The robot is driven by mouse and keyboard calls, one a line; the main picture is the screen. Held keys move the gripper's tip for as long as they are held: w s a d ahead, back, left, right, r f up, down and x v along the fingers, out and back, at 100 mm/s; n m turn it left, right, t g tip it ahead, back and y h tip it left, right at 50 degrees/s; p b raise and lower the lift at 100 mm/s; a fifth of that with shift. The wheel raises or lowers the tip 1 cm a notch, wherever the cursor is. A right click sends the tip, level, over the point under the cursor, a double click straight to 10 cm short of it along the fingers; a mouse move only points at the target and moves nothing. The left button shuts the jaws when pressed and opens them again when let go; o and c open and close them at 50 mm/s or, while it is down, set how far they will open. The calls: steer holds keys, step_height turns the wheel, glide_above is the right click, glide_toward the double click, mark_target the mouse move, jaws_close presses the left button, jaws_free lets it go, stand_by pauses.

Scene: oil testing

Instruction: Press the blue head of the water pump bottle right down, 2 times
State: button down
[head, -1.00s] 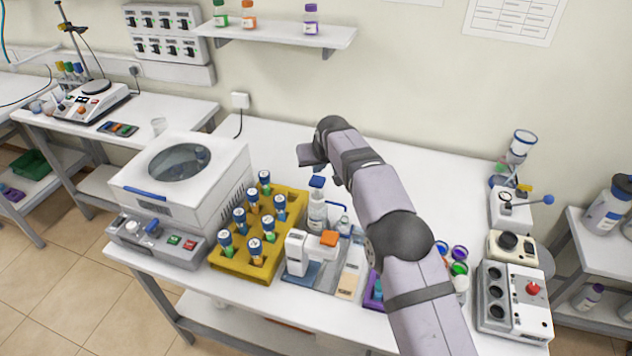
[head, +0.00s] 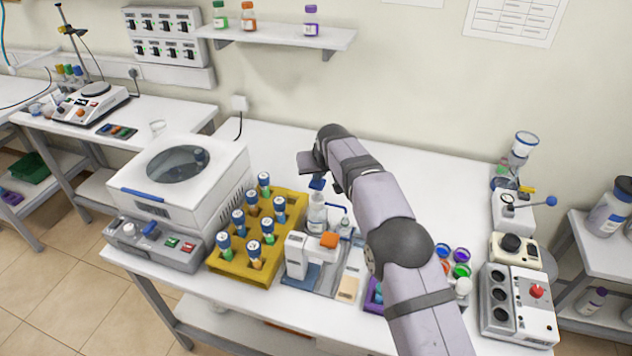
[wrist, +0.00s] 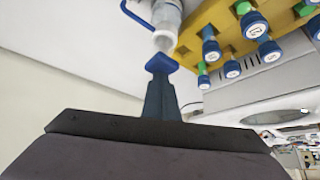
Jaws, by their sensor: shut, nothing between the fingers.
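The water pump bottle (head: 317,214) stands upright on the bench behind the small white device, with its blue head (head: 317,184) on top. My gripper (head: 318,175) is shut and empty, directly above the blue head. In the wrist view the dark fingers (wrist: 160,90) meet the blue head (wrist: 162,63), and the pale bottle neck and body (wrist: 166,18) show beyond it. The fingertips look to be at or touching the head. The fingers partly cover the head, so how far it is pressed is hard to tell.
A yellow rack (head: 236,262) of blue-capped tubes stands close left of the bottle, with a white centrifuge (head: 215,195) beyond it. A white device with an orange top (head: 329,240) is in front. The bench behind the bottle is clear.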

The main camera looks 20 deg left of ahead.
steer(key=shift+f+b, duration=0.65)
steer(key=shift+f, duration=0.6)
steer(key=shift+r, duration=0.15)
steer(key=shift+r+p, duration=1.65)
steer(key=shift+p, duration=0.05)
steer(key=shift+f, duration=0.15)
